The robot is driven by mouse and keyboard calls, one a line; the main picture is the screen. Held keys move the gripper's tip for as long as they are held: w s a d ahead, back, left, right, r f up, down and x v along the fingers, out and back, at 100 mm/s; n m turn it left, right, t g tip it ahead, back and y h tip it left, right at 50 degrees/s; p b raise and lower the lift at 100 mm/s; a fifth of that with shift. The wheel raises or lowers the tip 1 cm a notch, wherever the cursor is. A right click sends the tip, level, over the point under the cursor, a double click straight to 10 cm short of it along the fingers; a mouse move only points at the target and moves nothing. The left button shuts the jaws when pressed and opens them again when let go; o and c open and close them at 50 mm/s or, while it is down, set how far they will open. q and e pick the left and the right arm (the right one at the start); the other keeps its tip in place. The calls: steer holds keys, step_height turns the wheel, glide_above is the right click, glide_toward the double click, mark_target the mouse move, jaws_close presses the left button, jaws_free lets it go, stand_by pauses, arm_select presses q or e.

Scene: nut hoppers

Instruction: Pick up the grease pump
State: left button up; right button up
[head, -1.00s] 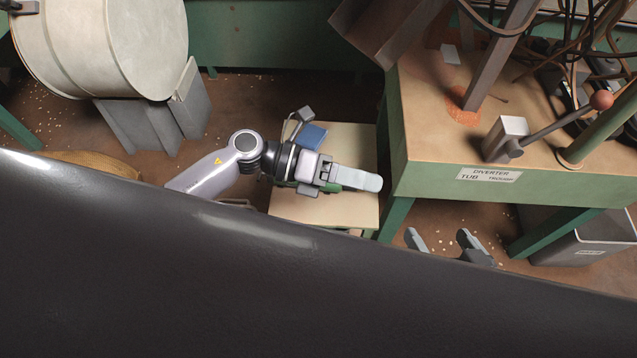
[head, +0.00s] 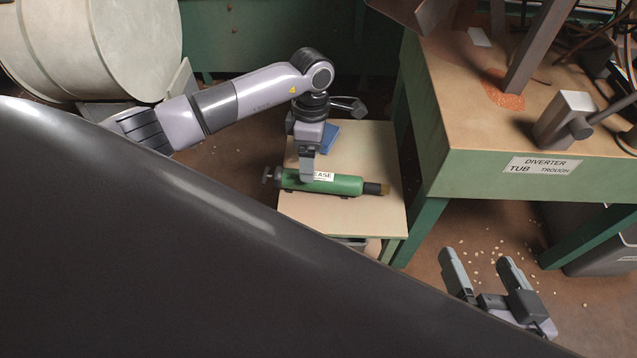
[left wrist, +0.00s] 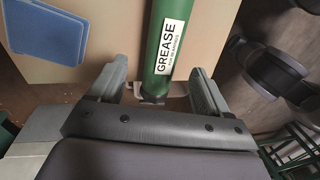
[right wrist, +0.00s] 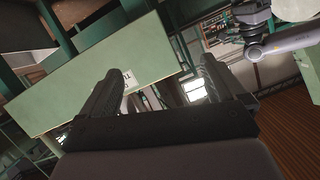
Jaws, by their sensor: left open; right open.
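The grease pump (head: 345,185) is a green cylinder with a white GREASE label and a dark end. It lies on its side on the small wooden table. In the left wrist view the grease pump (left wrist: 164,50) lies between the fingers of my left gripper (left wrist: 158,90), with gaps on both sides. In the head view my left gripper (head: 308,172) points down at the pump's label end and covers part of it. It is open. My right gripper (head: 482,270) is open and empty, low at the right over the floor, away from the pump.
The small table (head: 375,150) also bears a blue object (head: 330,138) behind the pump. A green bench (head: 480,170) with a DIVERTER label stands close at the right. A large pale drum (head: 95,45) is at the left. A dark surface (head: 150,260) fills the foreground.

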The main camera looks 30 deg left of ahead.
arm_select(q)
steer(key=f, duration=0.1)
steer(key=f+b, duration=0.1)
steer(key=f, duration=0.1)
steer(key=f+b, duration=0.1)
steer(key=f, duration=0.1)
steer(key=shift+s+d, duration=0.4)
steer(key=shift+f, duration=0.25)
arm_select(e)
steer(key=shift+s+d+n+t+h, duration=0.2)
steer(key=shift+d+n+t+h, duration=0.25)
steer(key=shift+d, duration=0.4)
arm_select(q)
steer(key=shift+r, duration=0.1)
jaws_close()
